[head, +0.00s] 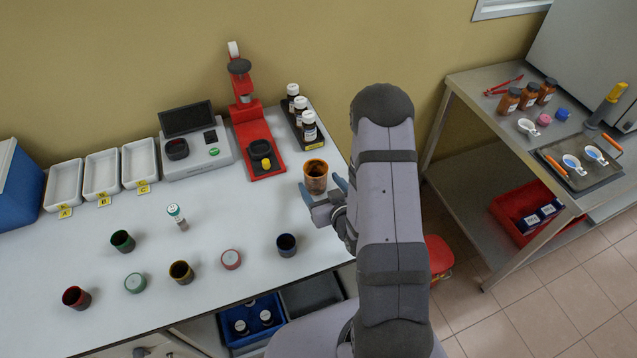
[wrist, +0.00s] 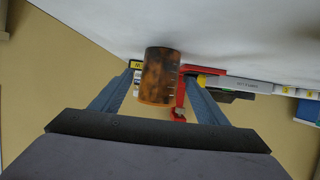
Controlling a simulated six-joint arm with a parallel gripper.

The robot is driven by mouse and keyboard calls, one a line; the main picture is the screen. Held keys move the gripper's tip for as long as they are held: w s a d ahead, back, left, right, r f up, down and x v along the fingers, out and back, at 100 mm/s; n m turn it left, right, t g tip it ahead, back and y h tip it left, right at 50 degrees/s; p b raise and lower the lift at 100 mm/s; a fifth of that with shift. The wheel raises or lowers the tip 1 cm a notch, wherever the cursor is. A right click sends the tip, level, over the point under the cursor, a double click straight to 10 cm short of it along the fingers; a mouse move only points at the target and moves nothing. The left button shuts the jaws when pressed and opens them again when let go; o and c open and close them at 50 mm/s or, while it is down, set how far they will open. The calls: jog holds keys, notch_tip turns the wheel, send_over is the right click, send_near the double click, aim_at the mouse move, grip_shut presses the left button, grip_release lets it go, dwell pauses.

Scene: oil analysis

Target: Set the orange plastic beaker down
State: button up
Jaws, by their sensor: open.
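The orange plastic beaker (head: 316,178) stands upright on the white bench near its right end, in front of the dark bottles; its inside has dark stains. It also shows in the wrist view (wrist: 159,76), between the two blue fingers, with the bench at the top of that picture. My gripper (head: 321,186) is open around the beaker, coming from the front right. In the wrist view a gap shows on each side between the fingers of my gripper (wrist: 160,88) and the beaker. The bench top (head: 215,205) is under it.
A red stand (head: 258,140) and a rack of dark bottles (head: 301,118) stand behind the beaker. The bench's right edge is close; free surface lies left of the beaker.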

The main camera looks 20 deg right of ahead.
aim_at(320, 184)
jog(key=v, duration=0.3)
jog(key=shift+s+r+p, duration=0.25)
jog(key=shift+p, duration=0.15)
jog(key=shift+p+v, duration=0.75)
jog(key=shift+p, duration=0.05)
jog(key=shift+f, duration=0.15)
jog(key=shift+w+a+f+g, duration=0.15)
jog(key=shift+w+a+g, duration=0.05)
jog(key=shift+g, duration=0.2)
jog(key=shift+w+a+f+n+g, duration=0.15)
jog(key=shift+n+g, duration=0.25)
jog(key=shift+g, duration=0.5)
jog(key=shift+s+a+r+g, duration=0.15)
jog(key=shift+s+g, duration=0.1)
jog(key=shift+g, duration=0.3)
jog(key=shift+s+a+r+g, duration=0.1)
jog(key=shift+s+g, duration=0.15)
jog(key=shift+g, duration=0.3)
jog(key=s+a+r+g, duration=0.3)
jog(key=s+r+g, duration=0.1)
jog(key=s, duration=0.4)
jog(key=s+a+r+g, duration=0.3)
jog(key=s+r, duration=0.3)
jog(key=s, duration=0.3)
jog(key=shift+a+m+g, duration=0.4)
jog(key=shift+g, duration=0.4)
